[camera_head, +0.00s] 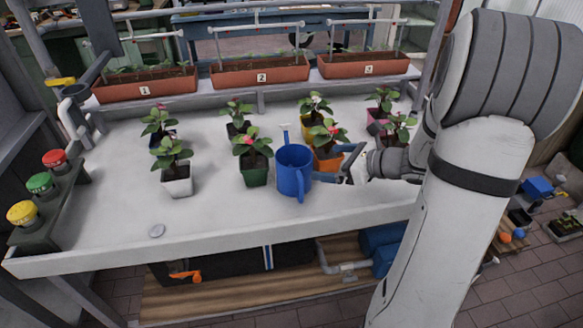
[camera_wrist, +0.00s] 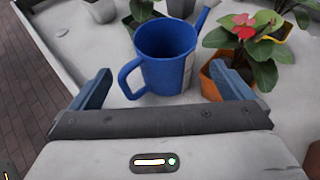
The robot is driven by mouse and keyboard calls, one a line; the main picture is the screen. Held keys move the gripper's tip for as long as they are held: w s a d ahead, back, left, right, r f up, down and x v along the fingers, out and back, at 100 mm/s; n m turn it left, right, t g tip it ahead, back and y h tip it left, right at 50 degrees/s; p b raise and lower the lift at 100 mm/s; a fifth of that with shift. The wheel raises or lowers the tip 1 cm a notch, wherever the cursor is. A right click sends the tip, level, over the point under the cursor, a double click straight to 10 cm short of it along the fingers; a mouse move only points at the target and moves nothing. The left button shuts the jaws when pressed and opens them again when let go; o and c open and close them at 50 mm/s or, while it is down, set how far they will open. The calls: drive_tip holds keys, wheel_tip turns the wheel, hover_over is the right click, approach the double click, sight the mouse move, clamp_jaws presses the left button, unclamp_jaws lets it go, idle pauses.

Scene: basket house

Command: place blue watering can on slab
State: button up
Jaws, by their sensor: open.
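The blue watering can (camera_head: 294,171) stands upright on the pale slab (camera_head: 225,213), near its front edge and right of the middle. Its spout points to the back and its handle faces the front. In the wrist view the can (camera_wrist: 168,62) is ahead of my gripper, with its handle to the left. My gripper (camera_head: 338,172) reaches in from the right, close beside the can. Its two blue fingers (camera_wrist: 165,85) are spread wide, with nothing clamped between them. Part of the can's far side is hidden.
Potted plants crowd the can: a green pot (camera_head: 254,174) to its left and an orange pot (camera_head: 328,160) to its right, close to one finger. A white pot (camera_head: 177,183) stands further left. The front left of the slab is mostly clear, apart from a small grey disc (camera_head: 157,230).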

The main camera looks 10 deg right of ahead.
sight(296, 158)
drive_tip(key=x, duration=1.2)
drive_tip(key=shift+w+d, duration=0.25)
drive_tip(key=shift+r, duration=0.1)
drive_tip(key=c, duration=1.1)
